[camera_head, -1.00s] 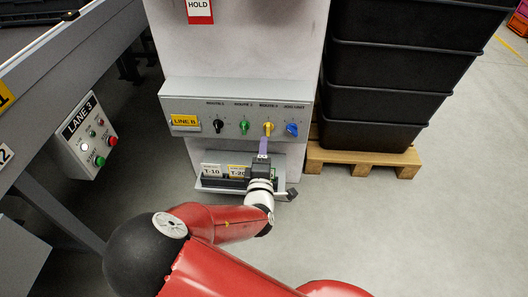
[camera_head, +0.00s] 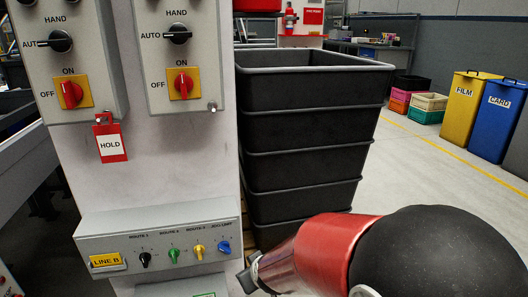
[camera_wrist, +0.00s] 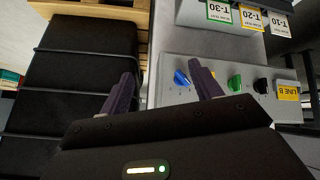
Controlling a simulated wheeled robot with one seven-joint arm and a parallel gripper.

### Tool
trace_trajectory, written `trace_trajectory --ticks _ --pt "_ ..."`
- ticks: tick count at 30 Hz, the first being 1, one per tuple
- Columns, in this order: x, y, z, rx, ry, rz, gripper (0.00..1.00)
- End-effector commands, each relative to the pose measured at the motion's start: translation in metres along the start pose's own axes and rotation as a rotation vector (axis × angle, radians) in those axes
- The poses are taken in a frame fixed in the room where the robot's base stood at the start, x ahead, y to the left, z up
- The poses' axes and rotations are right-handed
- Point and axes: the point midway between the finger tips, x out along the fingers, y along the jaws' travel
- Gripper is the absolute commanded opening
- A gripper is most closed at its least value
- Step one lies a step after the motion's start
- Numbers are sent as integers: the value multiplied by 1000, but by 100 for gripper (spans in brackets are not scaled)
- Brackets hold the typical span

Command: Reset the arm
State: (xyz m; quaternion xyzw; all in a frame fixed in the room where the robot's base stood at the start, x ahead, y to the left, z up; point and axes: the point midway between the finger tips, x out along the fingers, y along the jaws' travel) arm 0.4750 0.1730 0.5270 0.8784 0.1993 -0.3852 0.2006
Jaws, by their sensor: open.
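My gripper (camera_wrist: 163,74) shows in the wrist view with its two purple fingers spread apart and nothing between them. Behind the fingers is the LINE B control panel (camera_wrist: 180,98), seen from an unusual angle. My red and black arm (camera_head: 335,245) fills the lower right of the head view, to the right of the panel (camera_head: 105,248). My fingers cannot be made out there. The panel carries a black knob (camera_head: 145,259), a green knob (camera_head: 174,255), a yellow knob (camera_head: 199,252) and a blue knob (camera_head: 224,247).
Stacked black crates (camera_head: 312,125) stand right behind my arm, close to the panel. A red HOLD tag (camera_head: 111,140) hangs below two switch boxes. Yellow (camera_head: 466,112) and blue (camera_head: 498,118) bins stand at the far right. Open floor (camera_head: 405,165) lies between crates and bins.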

Motion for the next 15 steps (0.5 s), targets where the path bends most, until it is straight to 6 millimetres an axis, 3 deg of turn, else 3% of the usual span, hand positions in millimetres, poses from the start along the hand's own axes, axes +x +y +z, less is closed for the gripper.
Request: trace_trajectory --ticks 1,7,12,15 --pt "-24 15 -1 73 -2 -28 64" --pt "-115 49 18 273 -58 -89 64" --pt "-191 69 54 401 -125 -36 64" --pt "-226 74 78 465 -170 25 64"
